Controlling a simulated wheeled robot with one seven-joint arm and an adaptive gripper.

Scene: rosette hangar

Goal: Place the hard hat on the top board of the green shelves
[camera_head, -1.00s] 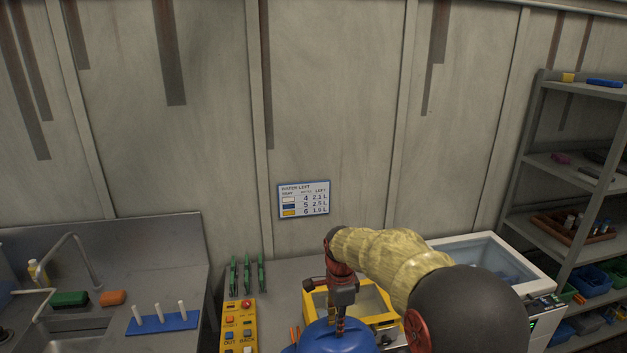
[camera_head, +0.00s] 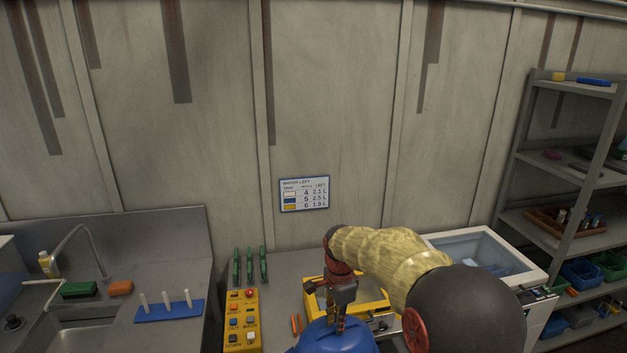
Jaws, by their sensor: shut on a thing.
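My gripper (camera_head: 338,312) points down at the bottom middle of the head view. It is shut on a blue rounded object, which looks like the hard hat (camera_head: 333,340). The picture's lower edge cuts off part of the hat. A tall shelf rack (camera_head: 541,110) stands at the right against the wall and looks grey rather than clearly green. Its top board (camera_head: 602,90) carries a yellow block (camera_head: 558,76) and a blue item (camera_head: 594,82). The hat is well to the left of the rack and lower than its top board in the picture.
Behind the hat are a yellow tray (camera_head: 381,303) and a white-rimmed bin (camera_head: 516,255) on the counter. A yellow button panel (camera_head: 242,322) and green upright pieces (camera_head: 250,265) stand left. A sink (camera_head: 85,340) is further left. The rack's lower boards hold bins and loose items.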

